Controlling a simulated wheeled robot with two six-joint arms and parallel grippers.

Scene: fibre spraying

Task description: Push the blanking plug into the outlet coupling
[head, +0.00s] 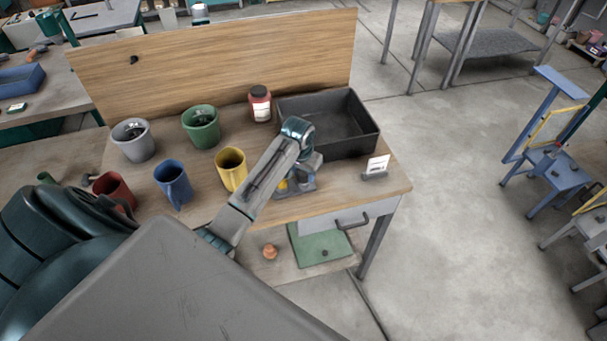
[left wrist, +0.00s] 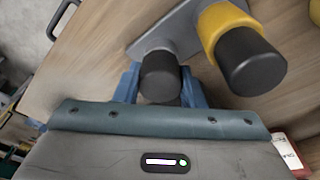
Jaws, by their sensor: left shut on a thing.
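My left gripper (head: 303,172) reaches down over a small grey fixture (head: 300,189) near the table's front edge. In the left wrist view its blue fingers (left wrist: 160,88) are shut on a dark, round-ended cylinder, which looks like the blanking plug (left wrist: 160,74). The plug is above or against the grey plate (left wrist: 158,38) of the fixture; I cannot tell whether it touches a coupling. Beside it, to the right, stands a dark cylinder (left wrist: 250,64) with a yellow collar (left wrist: 222,22). The outlet coupling cannot be picked out surely. My right gripper is not in view.
A black bin (head: 370,133) stands behind and right of the gripper. A red jar (head: 260,104), a green mug (head: 200,128), a yellow mug (head: 231,172) and other mugs stand left. A label card (head: 377,165) is to the right. A wooden backboard (head: 215,62) closes the back.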

